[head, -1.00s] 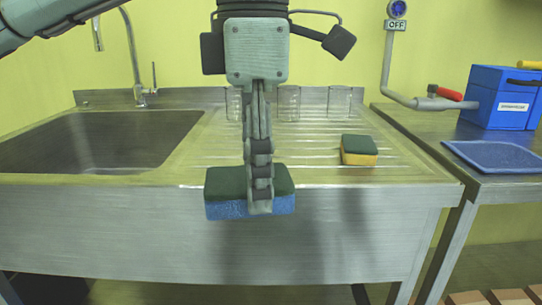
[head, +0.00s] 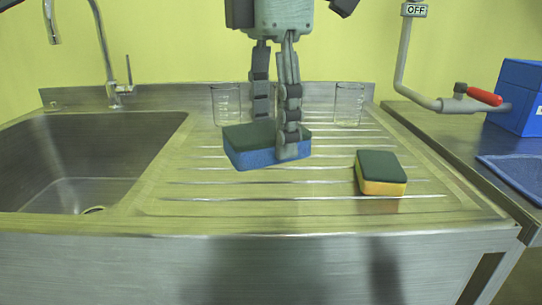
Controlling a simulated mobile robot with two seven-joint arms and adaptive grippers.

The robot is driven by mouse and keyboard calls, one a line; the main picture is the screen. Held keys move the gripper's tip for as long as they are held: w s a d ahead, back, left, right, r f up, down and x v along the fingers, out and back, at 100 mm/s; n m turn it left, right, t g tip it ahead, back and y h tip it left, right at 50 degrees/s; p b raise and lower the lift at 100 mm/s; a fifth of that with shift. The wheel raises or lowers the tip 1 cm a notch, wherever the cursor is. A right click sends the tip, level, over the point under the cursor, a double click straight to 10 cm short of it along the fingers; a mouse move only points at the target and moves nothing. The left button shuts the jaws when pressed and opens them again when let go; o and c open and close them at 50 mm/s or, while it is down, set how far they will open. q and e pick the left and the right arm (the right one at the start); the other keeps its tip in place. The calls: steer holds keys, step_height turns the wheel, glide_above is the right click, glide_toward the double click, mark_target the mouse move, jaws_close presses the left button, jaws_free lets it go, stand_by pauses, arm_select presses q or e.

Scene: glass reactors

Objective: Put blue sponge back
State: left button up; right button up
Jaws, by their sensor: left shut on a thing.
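The blue sponge (head: 266,159), with a dark green scouring top, is held level in my left gripper (head: 276,135). The two fingers are shut across it, one on the near side and one on the far side. It is over the ridged metal drainboard (head: 240,200), left of the yellow sponge; I cannot tell whether it touches the surface. The yellow sponge (head: 383,187), also green on top, lies on the drainboard to the right. My right gripper is not in view.
A sink basin (head: 70,165) with a tap (head: 105,50) is at the left. Glass beakers stand along the back, one at left (head: 226,104) and one at right (head: 348,105). At right are a red-handled valve (head: 484,96), a blue box (head: 522,98) and a blue mat (head: 515,173).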

arm_select(q)
glide_above(272, 180)
steer(key=f, duration=0.3)
steer(key=shift+s+f+p, duration=0.2)
steer(key=shift+f+p, duration=0.15)
steer(key=shift+w+f, duration=0.15)
steer(key=shift+w, duration=0.05)
steer(key=shift+f, duration=0.3)
step_height(272, 180, down, 3)
steer(key=shift+f, duration=0.2)
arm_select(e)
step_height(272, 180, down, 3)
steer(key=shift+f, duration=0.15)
arm_select(q)
steer(key=shift+f, duration=0.15)
steer(key=o, duration=1.2)
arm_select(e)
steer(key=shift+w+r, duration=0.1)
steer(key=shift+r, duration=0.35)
